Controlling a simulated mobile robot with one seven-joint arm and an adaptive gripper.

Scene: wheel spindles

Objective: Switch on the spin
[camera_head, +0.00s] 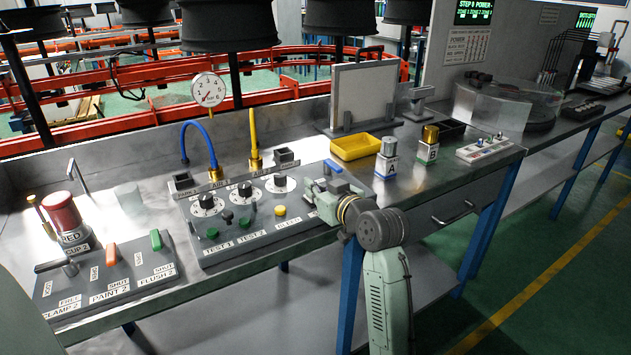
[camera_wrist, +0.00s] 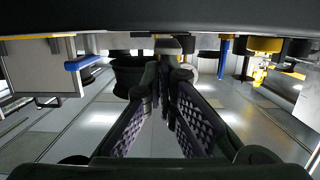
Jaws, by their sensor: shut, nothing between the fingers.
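No label reading "spin" can be made out in either view. A grey test panel (camera_head: 248,238) carries round dials, green buttons and a yellow button (camera_head: 280,211), with labels TEST 1, TEST 2 and BLEED. A small light panel (camera_head: 485,149) with several small switches or knobs sits at the bench's right; its labels are too small to read. My gripper (camera_head: 318,188) is over the right end of the test panel, beside a blue handle (camera_head: 333,166). My arm hides part of that area. In the wrist view my gripper's fingers (camera_wrist: 168,82) are shut and empty.
A yellow tray (camera_head: 355,147) and bottles A (camera_head: 387,160) and B (camera_head: 429,146) stand right of my gripper. The bench front between panels is bare.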

